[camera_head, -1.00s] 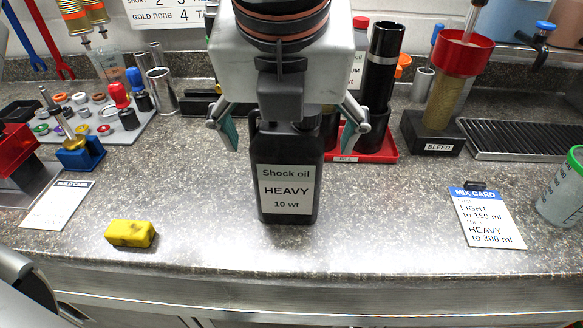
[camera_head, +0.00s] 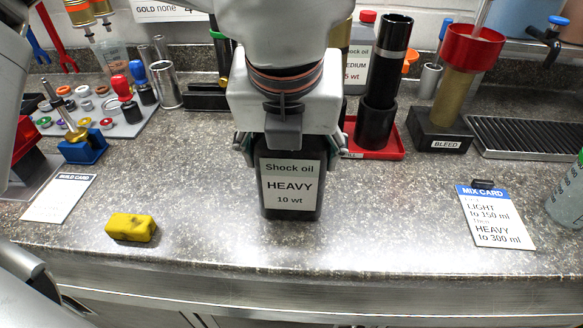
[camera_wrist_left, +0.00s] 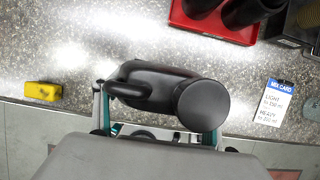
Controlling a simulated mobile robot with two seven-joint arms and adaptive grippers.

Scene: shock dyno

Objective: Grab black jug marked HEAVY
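The black jug (camera_head: 291,205) labelled "Shock oil HEAVY 10 wt" stands upright on the counter in the middle of the head view. In the left wrist view its dark cap and handle (camera_wrist_left: 203,104) show from above. My left gripper (camera_head: 288,150) is over the jug's upper part, pointing down, and hides its cap and handle in the head view. Its fingers are spread on either side of the jug; I see no clear contact with its sides. In the left wrist view the left gripper's fingers (camera_wrist_left: 158,132) are also apart, with the jug between them. My right gripper is not in view.
A yellow block (camera_head: 131,227) lies to the left, the mix card (camera_head: 495,217) to the right. Behind stand a red tray (camera_head: 385,150) with black cylinders, a MEDIUM jug (camera_head: 360,65) and the BLEED stand (camera_head: 440,135). The counter's front edge is close; counter beside the jug is clear.

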